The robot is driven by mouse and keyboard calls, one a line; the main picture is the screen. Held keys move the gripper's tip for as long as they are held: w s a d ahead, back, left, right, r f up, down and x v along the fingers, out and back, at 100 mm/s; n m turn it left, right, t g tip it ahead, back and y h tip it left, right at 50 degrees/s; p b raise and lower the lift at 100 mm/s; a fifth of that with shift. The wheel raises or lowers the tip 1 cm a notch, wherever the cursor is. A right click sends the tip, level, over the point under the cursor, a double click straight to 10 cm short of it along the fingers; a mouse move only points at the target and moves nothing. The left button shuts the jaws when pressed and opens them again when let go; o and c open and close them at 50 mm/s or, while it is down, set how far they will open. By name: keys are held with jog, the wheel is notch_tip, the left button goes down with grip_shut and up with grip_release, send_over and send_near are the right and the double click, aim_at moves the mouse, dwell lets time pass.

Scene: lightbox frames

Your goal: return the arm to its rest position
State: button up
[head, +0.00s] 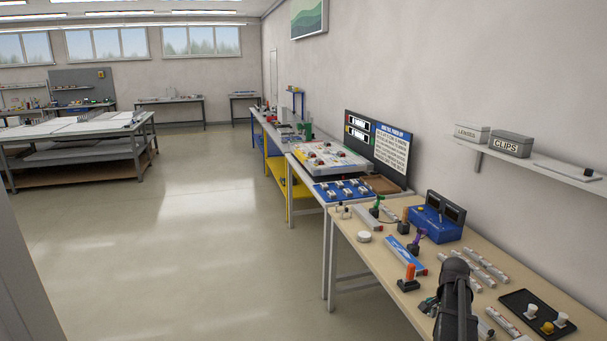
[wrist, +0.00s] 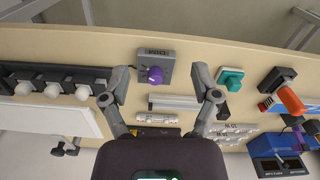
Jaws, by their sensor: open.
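My gripper (wrist: 160,85) shows in the wrist view with its two grey fingers spread wide and nothing between them. It points down over the light wooden workbench (wrist: 90,42). A grey block with a purple knob (wrist: 155,74) lies just beyond the fingertips, near the bench edge; I cannot tell the height gap. In the head view, a dark part of my arm (head: 457,300) reaches over the near part of the same bench and hides some of its top. The fingertips are not clear there.
A black tray with knobs (head: 538,315), an orange-handled item (head: 408,279), a blue box (head: 436,222) and several pale bars crowd the bench. A shelf with grey boxes (head: 511,143) hangs on the right wall. The floor (head: 190,240) at left is clear.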

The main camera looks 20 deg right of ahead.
jog(key=w+a+n, duration=0.2)
jog(key=a+n, duration=0.2)
jog(key=a, duration=0.7)
jog(key=w+a+n, duration=0.3)
jog(key=a+n, duration=0.1)
jog(key=a, duration=0.7)
jog(key=s+a+n, duration=0.2)
jog(key=a+n, duration=0.2)
jog(key=a, duration=0.6)
jog(key=s+a+n, duration=0.2)
jog(key=a+n, duration=0.2)
jog(key=a, duration=0.7)
jog(key=shift+s+a, duration=0.15)
jog(key=shift+a, duration=0.1)
jog(key=c, duration=0.3)
jog(key=shift+d, duration=0.1)
